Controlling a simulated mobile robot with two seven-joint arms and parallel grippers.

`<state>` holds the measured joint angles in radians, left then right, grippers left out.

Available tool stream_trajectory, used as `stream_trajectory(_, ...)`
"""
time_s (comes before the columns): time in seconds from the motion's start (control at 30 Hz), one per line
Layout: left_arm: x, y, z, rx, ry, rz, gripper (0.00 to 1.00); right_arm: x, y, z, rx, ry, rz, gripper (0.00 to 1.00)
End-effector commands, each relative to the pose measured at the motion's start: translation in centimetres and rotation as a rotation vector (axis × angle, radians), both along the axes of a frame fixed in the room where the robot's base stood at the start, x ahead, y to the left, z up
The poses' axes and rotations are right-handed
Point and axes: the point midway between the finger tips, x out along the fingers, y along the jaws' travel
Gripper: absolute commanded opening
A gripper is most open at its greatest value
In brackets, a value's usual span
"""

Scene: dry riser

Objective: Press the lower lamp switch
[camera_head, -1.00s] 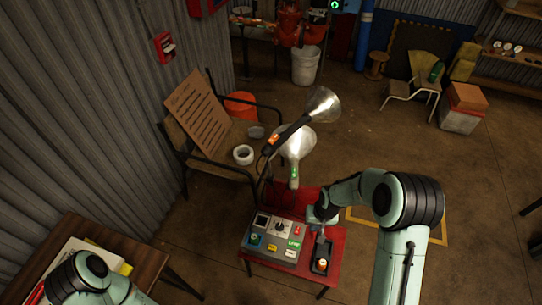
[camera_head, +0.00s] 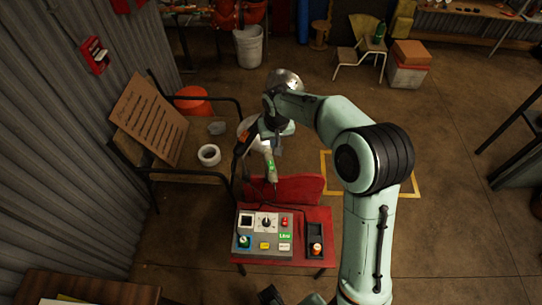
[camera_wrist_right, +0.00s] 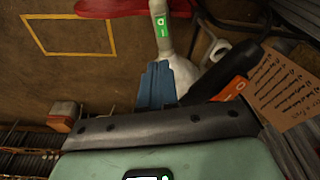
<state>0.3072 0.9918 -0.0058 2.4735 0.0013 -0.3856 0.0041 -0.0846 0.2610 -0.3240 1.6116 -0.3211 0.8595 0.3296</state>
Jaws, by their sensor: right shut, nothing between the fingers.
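Two silver work lamps stand behind the red table. The lower lamp's handle carries a green switch (camera_head: 271,168), which also shows at the top of the right wrist view (camera_wrist_right: 162,25). My right gripper (camera_head: 277,147) is shut and empty, near the green switch. In the wrist view its blue fingers (camera_wrist_right: 157,70) appear just below that switch, with a visible gap. My arm partly hides both lamp heads. My left gripper is not identifiable.
The red table (camera_head: 318,272) bears a grey control box (camera_head: 265,256) with buttons and a dark tray (camera_head: 315,232) with an orange-topped item. A metal-framed bench (camera_head: 190,178) with a cardboard sign (camera_head: 148,118) stands to the left. Open floor lies to the right.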

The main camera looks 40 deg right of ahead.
Motion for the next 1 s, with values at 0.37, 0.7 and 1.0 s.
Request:
stream_trajectory(0.37,-0.1,0.0,-0.4,0.001,0.002,0.0,0.64,0.9,-0.5,-5.9,0.001,0.006,0.001,0.0)
stream_trajectory(0.7,-0.2,0.0,-0.7,0.0,0.002,0.0,0.64,2.0,-1.0,-12.1,0.0,0.003,0.0,0.0)
stream_trajectory(1.0,-0.2,0.0,-0.7,0.0,0.002,0.0,0.64,2.4,-1.1,-13.7,0.0,0.0,0.001,0.0)
